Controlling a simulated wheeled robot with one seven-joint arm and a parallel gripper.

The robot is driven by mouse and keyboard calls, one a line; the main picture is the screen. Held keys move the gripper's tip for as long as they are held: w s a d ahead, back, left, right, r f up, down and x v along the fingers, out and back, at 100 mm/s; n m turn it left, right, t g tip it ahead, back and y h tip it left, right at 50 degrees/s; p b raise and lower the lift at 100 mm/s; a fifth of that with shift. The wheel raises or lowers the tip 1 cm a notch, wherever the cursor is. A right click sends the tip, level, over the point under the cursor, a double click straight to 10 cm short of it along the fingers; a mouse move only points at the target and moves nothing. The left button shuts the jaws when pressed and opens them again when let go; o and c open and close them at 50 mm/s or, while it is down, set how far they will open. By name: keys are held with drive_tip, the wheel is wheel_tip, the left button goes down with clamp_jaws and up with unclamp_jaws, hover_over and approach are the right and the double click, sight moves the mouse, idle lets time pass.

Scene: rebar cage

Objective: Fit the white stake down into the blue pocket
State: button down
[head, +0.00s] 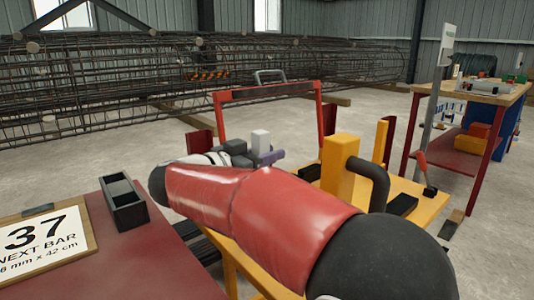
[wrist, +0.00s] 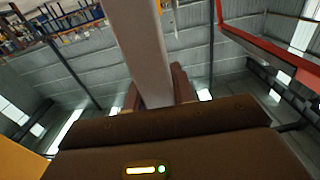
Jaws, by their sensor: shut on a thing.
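The white stake (head: 261,140) stands up from my gripper (head: 248,154) in the head view, over the yellow bench. In the wrist view the stake (wrist: 142,45) is a long pale bar running up out of the picture. My gripper (wrist: 156,98) is shut on it, with a brown finger on each side. A small purple-blue piece (head: 270,157) shows just right of the stake, beside the gripper; I cannot tell whether it is the blue pocket. My red arm hides part of the bench. The stake's lower end is hidden.
A yellow bench (head: 408,200) carries a yellow post (head: 338,165) and dark blocks. A red frame (head: 268,94) stands behind it. At left, a red table (head: 160,262) holds a dark open box (head: 124,204) and a "37" sign (head: 42,240). A workbench (head: 480,92) stands at right.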

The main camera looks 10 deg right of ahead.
wheel_tip(320, 180, down, 7)
drive_tip(key=b, duration=0.3)
idle(2.5)
drive_tip(key=c, duration=1.1)
unclamp_jaws()
drive_tip(key=shift+a, duration=0.1)
drive_tip(key=v, duration=0.7)
drive_tip(key=shift+s+a+p, duration=0.3)
drive_tip(key=shift+p, duration=0.05)
